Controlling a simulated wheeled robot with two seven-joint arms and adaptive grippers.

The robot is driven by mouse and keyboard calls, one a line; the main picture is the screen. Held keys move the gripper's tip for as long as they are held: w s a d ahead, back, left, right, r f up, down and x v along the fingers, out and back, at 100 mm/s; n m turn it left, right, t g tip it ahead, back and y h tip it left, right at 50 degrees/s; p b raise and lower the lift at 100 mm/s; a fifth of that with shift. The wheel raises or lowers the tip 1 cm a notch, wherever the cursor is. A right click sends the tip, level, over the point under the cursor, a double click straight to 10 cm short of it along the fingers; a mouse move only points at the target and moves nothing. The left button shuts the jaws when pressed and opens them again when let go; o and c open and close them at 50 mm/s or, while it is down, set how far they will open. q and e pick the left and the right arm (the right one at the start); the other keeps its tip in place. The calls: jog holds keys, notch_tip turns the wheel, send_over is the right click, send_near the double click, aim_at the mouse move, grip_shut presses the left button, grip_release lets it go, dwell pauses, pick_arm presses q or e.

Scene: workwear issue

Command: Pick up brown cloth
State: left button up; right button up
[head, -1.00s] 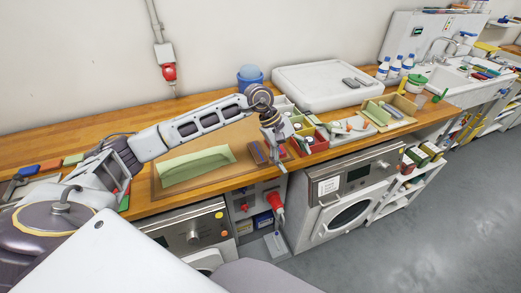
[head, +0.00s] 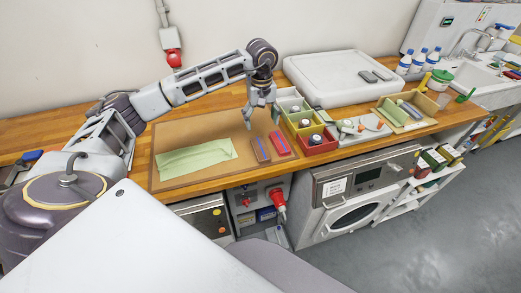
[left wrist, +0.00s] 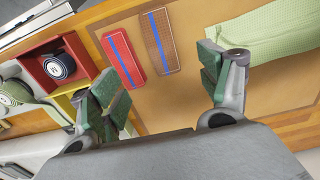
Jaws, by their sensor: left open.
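The brown cloth (head: 261,149) is a small folded strip with a blue stripe, lying flat on the tan board between a red cloth and a green cloth. It also shows in the left wrist view (left wrist: 158,45), upper middle. My left gripper (head: 259,120) is open and empty above the board, behind the brown cloth in the head view. In the left wrist view its fingers (left wrist: 165,90) are spread wide, with the brown cloth beyond the gap between them. My right gripper is not in view.
A red cloth (head: 279,144) with a blue stripe lies right beside the brown one. A larger green cloth (head: 195,158) lies to the left. Coloured bins (head: 317,145) with rolls stand close on the right. A white tray (head: 325,75) is at the back.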

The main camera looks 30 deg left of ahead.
pick_arm(q)
jog(key=p, duration=0.1)
send_over(260, 148)
jog(key=shift+w+d+f, duration=0.1)
jog(key=shift+w+f, duration=0.05)
jog(key=shift+f, duration=2)
jog(key=shift+w+f, duration=0.1)
jog(key=shift+f, duration=2.05)
jog(key=shift+f, duration=0.15)
jog(key=shift+s+f+p, duration=0.2)
jog(key=shift+f+p, duration=0.7)
jog(key=shift+f, duration=1.55)
jog(key=shift+c, duration=0.2)
jog(key=c, duration=1.1)
jog(key=shift+o, duration=0.2)
jog(key=shift+r, duration=0.1)
notch_tip(260, 148, up, 10)
jog(key=b, duration=0.1)
jog(key=shift+b, duration=0.4)
